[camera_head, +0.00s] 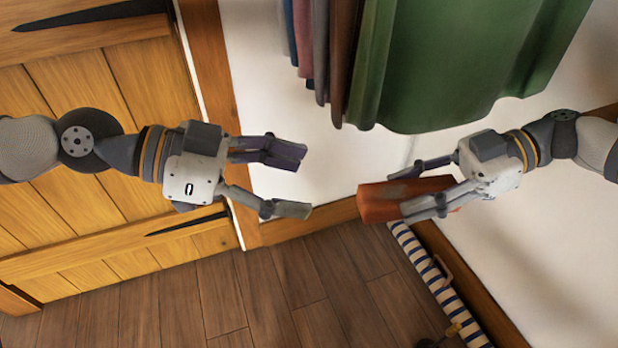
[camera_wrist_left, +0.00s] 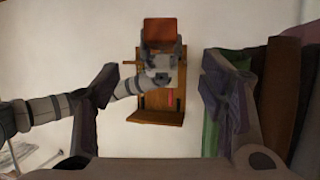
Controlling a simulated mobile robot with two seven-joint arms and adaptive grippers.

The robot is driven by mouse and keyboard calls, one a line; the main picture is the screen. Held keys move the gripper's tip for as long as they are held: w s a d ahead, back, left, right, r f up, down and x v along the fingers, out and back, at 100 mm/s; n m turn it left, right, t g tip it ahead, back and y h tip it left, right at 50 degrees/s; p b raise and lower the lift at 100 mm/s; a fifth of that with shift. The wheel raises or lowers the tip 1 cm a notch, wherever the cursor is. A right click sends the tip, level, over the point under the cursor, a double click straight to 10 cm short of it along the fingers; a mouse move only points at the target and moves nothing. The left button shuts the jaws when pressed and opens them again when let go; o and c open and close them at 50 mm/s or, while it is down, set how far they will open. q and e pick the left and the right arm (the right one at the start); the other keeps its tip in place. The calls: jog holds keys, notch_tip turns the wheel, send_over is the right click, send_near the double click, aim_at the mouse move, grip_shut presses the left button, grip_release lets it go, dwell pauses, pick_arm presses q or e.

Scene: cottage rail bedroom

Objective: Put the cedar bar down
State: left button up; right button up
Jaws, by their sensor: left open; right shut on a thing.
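The cedar bar (camera_head: 388,199) is a reddish-orange block. My right gripper (camera_head: 408,192) is shut on it, with one finger along each side, and holds it in front of the white wall. The fingers and hand cover part of the bar. The bar (camera_wrist_left: 160,31) also shows at the top middle of the left wrist view, with my right gripper (camera_wrist_left: 160,55) just below it. My left gripper (camera_head: 288,181) is open and empty, left of the bar and apart from it. Its spread fingers also show in the left wrist view (camera_wrist_left: 158,90).
Green cloth (camera_head: 440,60) and other garments hang above, between the arms. A wooden plank door (camera_head: 80,90) is at the left. A blue-and-white striped roll (camera_head: 440,285) lies along the wall at lower right. The plank floor (camera_head: 270,300) looks clear at lower middle.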

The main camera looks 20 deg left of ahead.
aim_at(367, 195)
pick_arm(q)
jog(key=x, duration=1.2)
jog(key=shift+f, duration=0.15)
jog(key=c, duration=1.2)
jog(key=shift+c, duration=0.5)
pick_arm(e)
jog(key=o, duration=1.3)
jog(key=shift+w, duration=0.1)
